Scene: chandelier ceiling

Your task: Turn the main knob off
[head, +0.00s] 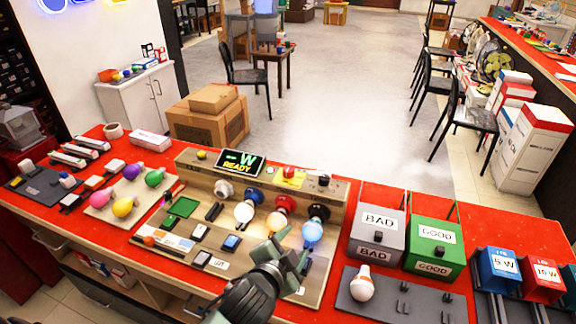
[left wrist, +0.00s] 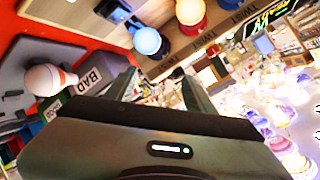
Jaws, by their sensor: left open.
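A wooden bulb-testing panel (head: 215,178) stands on the red counter, with a lit display (head: 240,162) reading "W READY". A small black knob (head: 323,180) sits at the right end of its upper ledge, near a red button (head: 289,172); I cannot tell for sure which is the main knob, nor its setting. My left gripper (head: 292,256) is over the front right of the panel, below the sockets and apart from the knob. In the left wrist view its fingers (left wrist: 160,88) are spread with nothing between them. My right gripper is not in view.
The grey BAD box (head: 377,238) and green GOOD box (head: 434,248) stand to the right. A loose bulb (head: 362,287) is on a grey tray.

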